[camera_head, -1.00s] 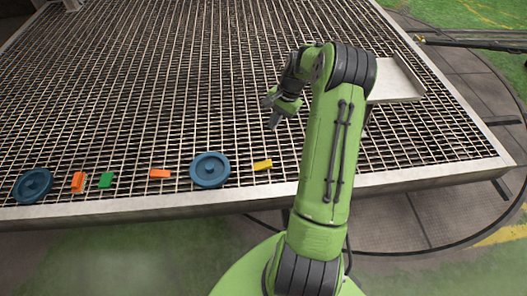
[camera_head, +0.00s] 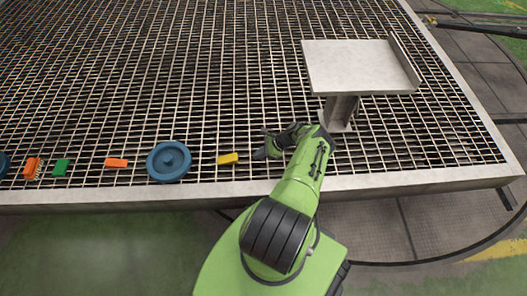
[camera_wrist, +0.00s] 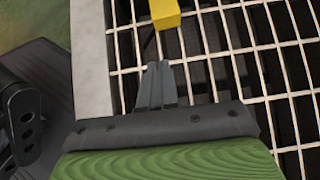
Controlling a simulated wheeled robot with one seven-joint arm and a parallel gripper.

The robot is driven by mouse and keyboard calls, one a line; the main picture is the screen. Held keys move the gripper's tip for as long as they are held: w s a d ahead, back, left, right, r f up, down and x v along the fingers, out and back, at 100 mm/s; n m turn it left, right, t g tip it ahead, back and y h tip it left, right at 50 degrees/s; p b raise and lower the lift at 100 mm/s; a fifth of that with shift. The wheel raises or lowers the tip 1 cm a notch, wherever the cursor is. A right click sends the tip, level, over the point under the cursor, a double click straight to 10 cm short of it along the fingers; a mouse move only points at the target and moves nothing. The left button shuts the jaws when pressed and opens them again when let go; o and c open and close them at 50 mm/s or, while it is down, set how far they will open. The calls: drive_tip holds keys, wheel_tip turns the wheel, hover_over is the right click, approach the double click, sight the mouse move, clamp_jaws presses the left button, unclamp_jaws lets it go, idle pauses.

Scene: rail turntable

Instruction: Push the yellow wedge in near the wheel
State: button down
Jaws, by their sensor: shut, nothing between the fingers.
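The yellow wedge (camera_head: 228,158) lies on the grating, a short gap to the right of the blue wheel (camera_head: 169,162). The wedge also shows at the top of the wrist view (camera_wrist: 165,13), partly cut off by the frame edge. My gripper (camera_head: 260,153) is low over the grating, to the right of the wedge. In the wrist view my gripper (camera_wrist: 158,68) has its two grey fingers together and empty, pointing toward the wedge with a small gap between. The wheel is not in the wrist view.
An orange block (camera_head: 117,163) lies left of the wheel, then a green block (camera_head: 61,167) and another orange block (camera_head: 32,168). A second blue wheel (camera_head: 3,164) is cut off at the left edge. A raised metal plate (camera_head: 360,68) stands behind right.

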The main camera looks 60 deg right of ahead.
sight(238, 163)
drive_tip(key=b+x, duration=0.1)
drive_tip(key=x, duration=0.3)
drive_tip(key=shift+w+a+r, duration=0.25)
drive_tip(key=shift+w+a, duration=0.6)
drive_tip(key=shift+w, duration=0.25)
drive_tip(key=shift+w+a, duration=0.25)
drive_tip(key=shift+w, duration=0.05)
